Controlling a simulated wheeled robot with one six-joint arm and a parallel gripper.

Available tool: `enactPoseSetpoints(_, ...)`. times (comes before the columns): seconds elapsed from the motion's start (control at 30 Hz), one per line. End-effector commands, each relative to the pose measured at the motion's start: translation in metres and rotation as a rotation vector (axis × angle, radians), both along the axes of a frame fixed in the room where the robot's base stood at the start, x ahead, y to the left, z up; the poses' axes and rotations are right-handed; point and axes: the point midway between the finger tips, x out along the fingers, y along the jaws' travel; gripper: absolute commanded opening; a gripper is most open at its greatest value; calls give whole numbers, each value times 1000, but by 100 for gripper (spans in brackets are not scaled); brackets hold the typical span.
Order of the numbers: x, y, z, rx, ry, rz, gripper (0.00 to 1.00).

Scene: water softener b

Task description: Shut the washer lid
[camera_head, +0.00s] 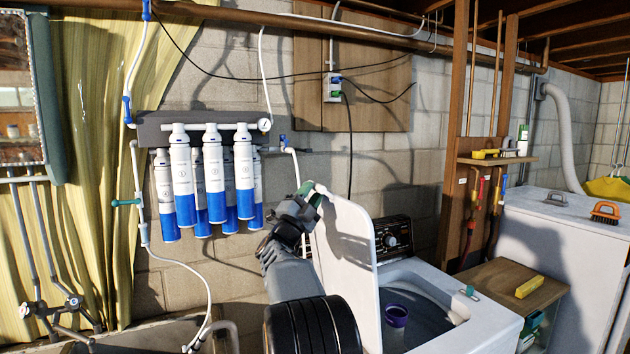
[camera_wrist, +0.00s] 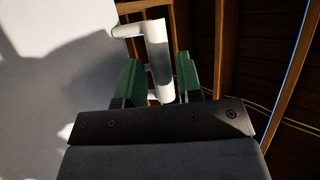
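The washer (camera_head: 440,310) stands at the lower right with its tub open to view. Its white lid (camera_head: 350,270) is raised, standing nearly upright at the left of the opening. My gripper (camera_head: 311,194) is at the lid's upper left edge. In the wrist view, my gripper's green fingers (camera_wrist: 161,75) stand apart on either side of a white bar (camera_wrist: 158,50), which looks like a handle on the lid. Narrow gaps seem to show beside the bar; contact is hard to tell. The lid's pale face (camera_wrist: 60,70) fills the left of that view.
A purple cup-like thing (camera_head: 396,316) is at the tub opening. A small wooden table (camera_head: 500,285) with a yellow block (camera_head: 529,287) stands right of the washer. Blue-and-white filter cylinders (camera_head: 213,175) hang on the wall to the left. A white cabinet (camera_head: 560,235) stands far right.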

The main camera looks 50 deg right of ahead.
Motion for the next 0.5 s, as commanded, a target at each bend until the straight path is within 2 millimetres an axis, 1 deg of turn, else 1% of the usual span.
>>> enactPoseSetpoints(0.03, 1, -6, 7, 0, 1, -1, 33)
enactPoseSetpoints(0.2, 2, -17, 15, 0, 1, -1, 33)
enactPoseSetpoints(0.5, 3, -22, 17, 0, 1, 0, 33)
